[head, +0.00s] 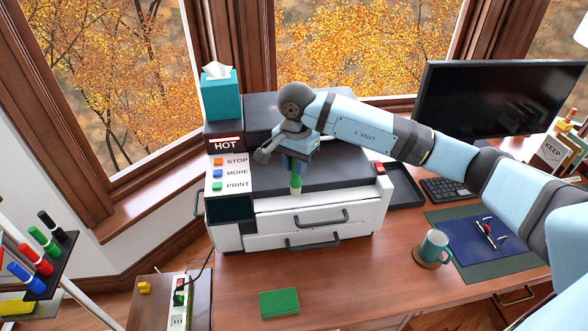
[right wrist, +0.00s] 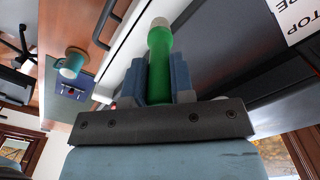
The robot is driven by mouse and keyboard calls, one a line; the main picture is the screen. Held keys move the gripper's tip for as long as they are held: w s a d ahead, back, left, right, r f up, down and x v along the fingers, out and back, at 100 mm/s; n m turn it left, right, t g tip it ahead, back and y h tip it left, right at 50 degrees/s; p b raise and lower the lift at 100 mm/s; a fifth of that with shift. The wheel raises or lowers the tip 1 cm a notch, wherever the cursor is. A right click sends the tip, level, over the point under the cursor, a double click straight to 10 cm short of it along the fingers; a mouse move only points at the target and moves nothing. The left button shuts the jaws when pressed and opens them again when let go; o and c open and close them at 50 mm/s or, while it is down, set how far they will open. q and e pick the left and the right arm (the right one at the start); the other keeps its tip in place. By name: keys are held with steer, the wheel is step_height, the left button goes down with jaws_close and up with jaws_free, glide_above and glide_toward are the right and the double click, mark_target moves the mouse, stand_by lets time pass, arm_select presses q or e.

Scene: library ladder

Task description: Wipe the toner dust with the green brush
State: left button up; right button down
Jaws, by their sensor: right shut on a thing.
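My right gripper (head: 294,168) is over the front part of the dark top of the printer (head: 345,178), its fingers pointing down. It is shut on the green brush (head: 296,184), whose green handle stands roughly upright. In the right wrist view the green brush (right wrist: 159,70) sits between the two blue-grey fingers, with a pale end sticking out. I cannot tell whether the brush touches the printer. No toner dust can be made out; my arm and gripper hide part of the printer top. My left gripper is not in view.
A teal tissue box (head: 221,98) stands at the printer's back left, by the HOT sign (head: 226,145). A black tray (head: 404,190), monitor (head: 495,100) and teal mug (head: 434,246) are to the right. A green pad (head: 279,303) lies in front; desk around it is clear.

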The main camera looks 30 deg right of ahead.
steer(key=shift+d+r, duration=0.1)
steer(key=shift+r, duration=0.85)
steer(key=shift+w+r+p, duration=0.1)
steer(key=shift+r+p, duration=0.45)
steer(key=shift+r, duration=0.95)
